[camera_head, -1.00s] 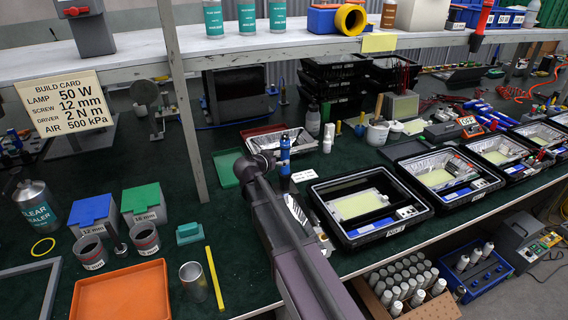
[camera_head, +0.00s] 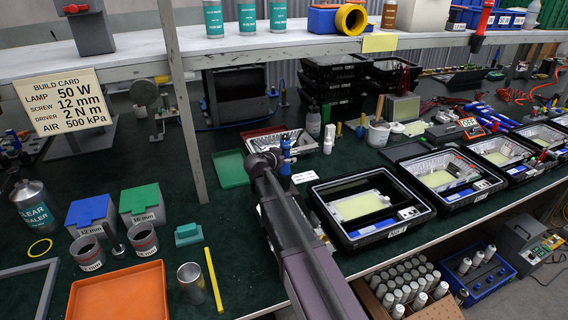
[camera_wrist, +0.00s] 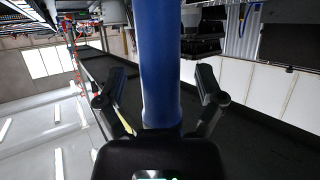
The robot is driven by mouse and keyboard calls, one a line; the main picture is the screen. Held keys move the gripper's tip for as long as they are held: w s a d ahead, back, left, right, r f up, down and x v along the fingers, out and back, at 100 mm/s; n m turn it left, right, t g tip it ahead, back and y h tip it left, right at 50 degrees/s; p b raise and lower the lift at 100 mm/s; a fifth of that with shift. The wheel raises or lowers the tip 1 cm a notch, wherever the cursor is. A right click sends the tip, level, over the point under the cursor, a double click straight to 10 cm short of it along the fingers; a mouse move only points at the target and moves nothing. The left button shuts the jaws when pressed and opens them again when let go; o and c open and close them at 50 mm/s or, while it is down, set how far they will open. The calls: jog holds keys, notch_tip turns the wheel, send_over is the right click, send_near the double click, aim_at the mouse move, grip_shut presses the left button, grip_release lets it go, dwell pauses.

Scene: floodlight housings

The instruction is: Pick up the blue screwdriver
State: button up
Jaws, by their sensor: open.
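My gripper (camera_wrist: 157,92) shows in the wrist view with its two dark fingers spread wide and apart. A thick blue cylinder (camera_wrist: 160,60) runs down the middle of that view between the fingers; I cannot tell whether it is part of my arm or a tool, and neither finger touches it visibly. In the head view a blue part (camera_head: 285,148) shows at the end of my arm, where the fingers are too small to make out. Blue-handled tools (camera_head: 479,107) lie at the right of the bench; I cannot tell which is the blue screwdriver.
A black housing tray (camera_head: 350,240) is right of my arm, with more trays in a row beyond. A foil-lined tray (camera_head: 312,145) lies behind my arm's end. A shelf post (camera_head: 182,110) stands to the left. An orange tray (camera_head: 118,295) is front left.

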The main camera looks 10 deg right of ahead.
jog(key=shift+w+d, duration=0.1)
dwell(0.5)
grip_shut()
